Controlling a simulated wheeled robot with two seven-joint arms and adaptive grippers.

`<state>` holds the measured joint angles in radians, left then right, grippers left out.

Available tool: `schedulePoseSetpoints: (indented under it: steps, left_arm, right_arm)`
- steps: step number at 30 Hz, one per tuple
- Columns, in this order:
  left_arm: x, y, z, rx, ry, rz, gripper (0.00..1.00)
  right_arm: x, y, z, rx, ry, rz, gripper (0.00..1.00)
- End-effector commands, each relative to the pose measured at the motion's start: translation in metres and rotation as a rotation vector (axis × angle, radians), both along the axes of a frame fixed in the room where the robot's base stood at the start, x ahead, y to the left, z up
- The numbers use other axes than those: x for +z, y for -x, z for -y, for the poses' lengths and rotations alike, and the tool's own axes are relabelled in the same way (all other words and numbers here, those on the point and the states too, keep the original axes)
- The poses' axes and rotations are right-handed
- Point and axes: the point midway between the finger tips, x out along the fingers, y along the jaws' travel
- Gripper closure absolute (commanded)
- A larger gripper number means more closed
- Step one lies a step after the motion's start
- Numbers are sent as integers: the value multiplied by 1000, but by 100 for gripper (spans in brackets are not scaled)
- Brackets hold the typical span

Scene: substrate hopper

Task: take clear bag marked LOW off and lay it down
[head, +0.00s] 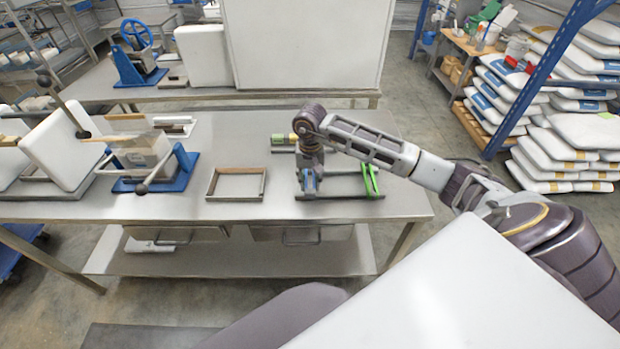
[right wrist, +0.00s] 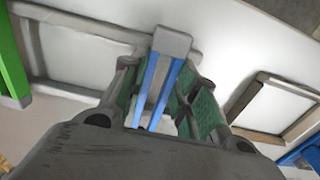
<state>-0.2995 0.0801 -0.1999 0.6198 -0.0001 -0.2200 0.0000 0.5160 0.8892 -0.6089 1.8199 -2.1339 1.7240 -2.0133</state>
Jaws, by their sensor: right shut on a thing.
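My right gripper (head: 309,178) points down over the right part of the table. In the right wrist view, its green-padded fingers (right wrist: 165,100) are shut on a grey piece with two blue strips (right wrist: 172,45). In the head view this piece is mostly hidden by the gripper. It is within or against a grey frame with a green bar (head: 371,180). I can read no LOW marking. A clear, bag-like block with tan contents (head: 143,152) sits on a blue stand at the left; I cannot tell if it is the named bag. My left gripper is not in view.
A small empty rectangular frame (head: 236,185) lies left of my right gripper on the grey table (head: 400,205). A white padded slab (head: 57,147) stands at the left. A bench with a large white panel (head: 303,45) is behind. White sacks (head: 560,155) are stacked at right.

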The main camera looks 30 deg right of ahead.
Motion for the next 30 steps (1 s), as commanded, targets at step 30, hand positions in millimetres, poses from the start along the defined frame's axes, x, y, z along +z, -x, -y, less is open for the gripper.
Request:
schedulePoseSetpoints:
  steps: [30]
  left_arm:
    - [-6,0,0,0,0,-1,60]
  right_arm:
    - [-8,0,0,0,0,0,96]
